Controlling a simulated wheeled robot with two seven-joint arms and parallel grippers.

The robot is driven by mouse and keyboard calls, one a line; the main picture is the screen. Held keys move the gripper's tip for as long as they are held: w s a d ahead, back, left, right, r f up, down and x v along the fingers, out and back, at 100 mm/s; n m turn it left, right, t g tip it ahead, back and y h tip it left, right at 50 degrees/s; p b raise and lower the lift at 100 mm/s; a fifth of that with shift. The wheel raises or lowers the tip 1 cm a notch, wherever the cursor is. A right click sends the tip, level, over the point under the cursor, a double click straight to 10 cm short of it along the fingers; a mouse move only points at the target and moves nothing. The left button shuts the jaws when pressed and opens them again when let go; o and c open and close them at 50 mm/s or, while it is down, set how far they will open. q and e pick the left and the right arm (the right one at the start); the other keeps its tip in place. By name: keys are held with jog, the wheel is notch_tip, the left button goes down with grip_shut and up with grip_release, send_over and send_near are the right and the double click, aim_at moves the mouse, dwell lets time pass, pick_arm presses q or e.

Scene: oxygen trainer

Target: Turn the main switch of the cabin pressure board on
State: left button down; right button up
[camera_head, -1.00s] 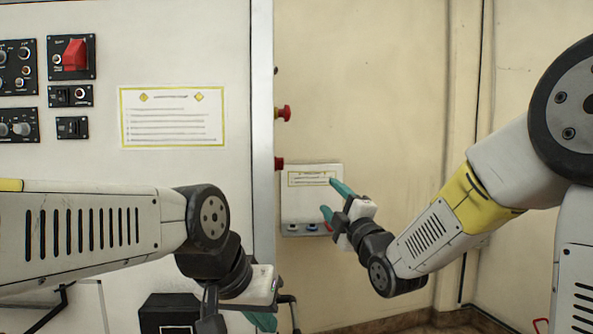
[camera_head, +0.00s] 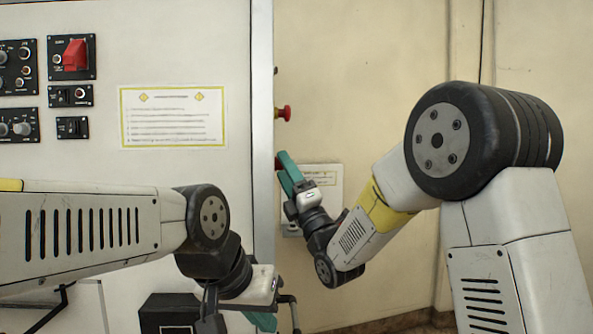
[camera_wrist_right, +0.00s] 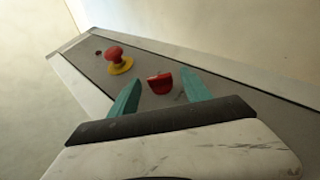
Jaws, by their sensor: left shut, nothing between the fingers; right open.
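A red knob (camera_wrist_right: 160,84) sits on the grey side face of the board (camera_wrist_right: 215,85). In the right wrist view it shows between the teal fingers of my right gripper (camera_wrist_right: 160,92), which is open and empty. I cannot tell whether the fingers touch the knob. My left gripper (camera_head: 262,321) is shut and empty, low in front of the board, partly cut off by the frame. I cannot read any label naming the main switch.
A red mushroom button (camera_head: 284,113) with a yellow collar (camera_wrist_right: 121,66) is on the same side face. The board's front carries a red guarded switch (camera_head: 75,56), small black panels and a yellow-framed notice (camera_head: 174,118). A white box (camera_head: 327,178) hangs on the wall behind my right gripper.

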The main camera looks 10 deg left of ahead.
jog(key=shift+w+a+r, duration=0.2)
jog(key=shift+r, duration=0.05)
grip_shut()
jog(key=shift+r+m+h, duration=0.1)
jog(key=shift+m+h, duration=0.2)
jog(key=shift+r+m+g+h, duration=0.35)
jog(key=shift+m+g+h, duration=0.9)
jog(key=shift+g+h, duration=0.6)
jog(key=shift+r+m+g+h, duration=0.35)
jog(key=shift+m+g+h, duration=0.95)
jog(key=shift+g+h, duration=0.55)
jog(key=shift+r+m+g+h, duration=0.35)
jog(key=shift+m+g+h, duration=0.9)
jog(key=shift+g+h, duration=0.6)
jog(key=shift+g, duration=0.25)
